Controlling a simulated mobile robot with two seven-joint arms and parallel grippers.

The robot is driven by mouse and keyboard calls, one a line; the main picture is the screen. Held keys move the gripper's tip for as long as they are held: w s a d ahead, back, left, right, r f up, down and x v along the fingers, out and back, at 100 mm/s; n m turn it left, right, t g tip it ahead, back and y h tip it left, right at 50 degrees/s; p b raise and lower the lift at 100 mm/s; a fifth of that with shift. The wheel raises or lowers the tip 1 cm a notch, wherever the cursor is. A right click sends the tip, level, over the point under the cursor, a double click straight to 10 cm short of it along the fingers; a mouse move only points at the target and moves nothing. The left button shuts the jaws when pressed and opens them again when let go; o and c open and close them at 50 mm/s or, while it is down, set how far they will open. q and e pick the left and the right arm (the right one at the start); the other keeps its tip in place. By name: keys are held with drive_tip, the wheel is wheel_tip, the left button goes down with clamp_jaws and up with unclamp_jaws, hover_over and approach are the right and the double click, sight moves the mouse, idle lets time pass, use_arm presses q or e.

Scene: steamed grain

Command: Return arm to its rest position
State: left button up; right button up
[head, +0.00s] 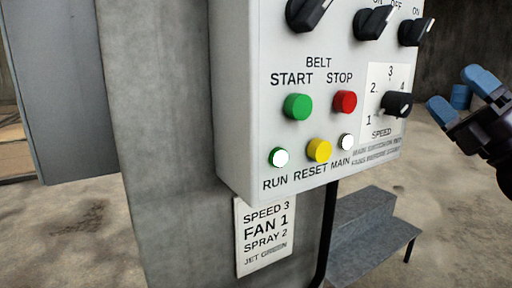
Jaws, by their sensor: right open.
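My right gripper (460,97) is at the right edge of the head view, with its two blue fingertips apart and nothing between them. It is to the right of the control box (235,90) and does not touch it in the picture. My left gripper is not in view.
The grey box carries a green START button (298,106), a red STOP button (345,101), a yellow RESET button (319,150), a SPEED knob (398,104) and several black switches. RUN and MAIN lamps look white. A label (265,235) hangs below. Grey steps (372,235) stand lower right.

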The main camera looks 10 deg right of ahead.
drive_tip(key=w+d+f+m+t+h, duration=0.1)
drive_tip(key=w+d+f+m+h, duration=0.1)
drive_tip(key=f+m+h, duration=0.5)
drive_tip(key=w+d+f+m+t+h, duration=0.15)
drive_tip(key=f+m+h, duration=0.25)
drive_tip(key=f+m, duration=0.4)
wheel_tip(320, 180, down, 21)
drive_tip(key=a+m+g+h, duration=0.1)
drive_tip(key=m+g+h, duration=0.3)
drive_tip(key=m+g, duration=0.3)
drive_tip(key=s+a+f+m+g, duration=0.3)
drive_tip(key=s+a+f, duration=0.4)
drive_tip(key=s+f, duration=0.4)
drive_tip(key=s+a+f+m+g, duration=0.3)
drive_tip(key=s+a+f+m, duration=0.2)
drive_tip(key=s+f, duration=0.6)
wheel_tip(320, 180, down, 4)
drive_tip(key=shift+s+a+f+p, duration=0.25)
drive_tip(key=shift+s+a+p, duration=0.1)
drive_tip(key=shift+a, duration=0.75)
